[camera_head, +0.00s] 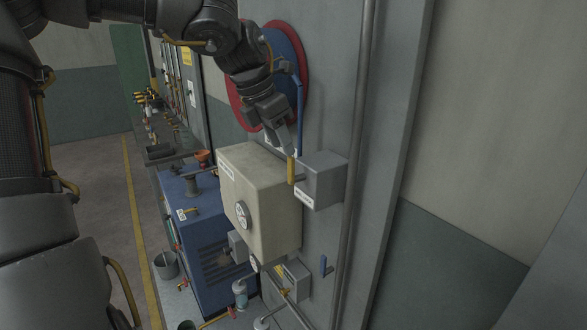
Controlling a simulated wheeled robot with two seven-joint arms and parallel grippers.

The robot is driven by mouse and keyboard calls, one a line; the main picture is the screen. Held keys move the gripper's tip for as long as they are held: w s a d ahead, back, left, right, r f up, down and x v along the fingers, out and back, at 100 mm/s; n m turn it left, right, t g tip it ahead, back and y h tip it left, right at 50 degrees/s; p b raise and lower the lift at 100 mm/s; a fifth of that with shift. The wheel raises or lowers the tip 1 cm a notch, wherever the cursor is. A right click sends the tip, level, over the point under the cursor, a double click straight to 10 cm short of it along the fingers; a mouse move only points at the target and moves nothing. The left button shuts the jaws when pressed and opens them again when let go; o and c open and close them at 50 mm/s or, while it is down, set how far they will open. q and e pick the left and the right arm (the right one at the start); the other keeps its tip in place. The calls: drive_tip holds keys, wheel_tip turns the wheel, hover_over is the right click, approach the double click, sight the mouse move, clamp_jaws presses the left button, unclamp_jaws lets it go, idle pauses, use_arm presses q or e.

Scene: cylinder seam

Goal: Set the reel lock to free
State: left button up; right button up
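The hose reel (293,55), a red-rimmed disc with a blue face, is on the grey wall panel, partly hidden by my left arm. Below it a grey box (322,182) with a white label sticks out from the panel. A yellow handle (291,172) hangs upright at the box's left side; it looks like the lock lever, but its label is too small to read. My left gripper (287,148) points down just above this handle, at its top end. I cannot tell whether the fingers touch it or how far apart they are. My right gripper is out of view.
A beige box (262,200) with a round dial stands out just left of and below the handle. A blue cabinet (205,245) is lower left. A vertical pipe (357,110) runs right of the grey box.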

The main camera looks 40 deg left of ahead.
sight(293, 169)
use_arm(q)
drive_tip(key=p+x, duration=0.2)
drive_tip(key=x, duration=0.6)
drive_tip(key=shift+w, duration=0.15)
drive_tip(key=shift+w+d+f+p, duration=0.1)
drive_tip(key=shift+f+p, duration=0.2)
drive_tip(key=shift+f, duration=0.1)
drive_tip(key=shift+c, duration=0.2)
clamp_jaws()
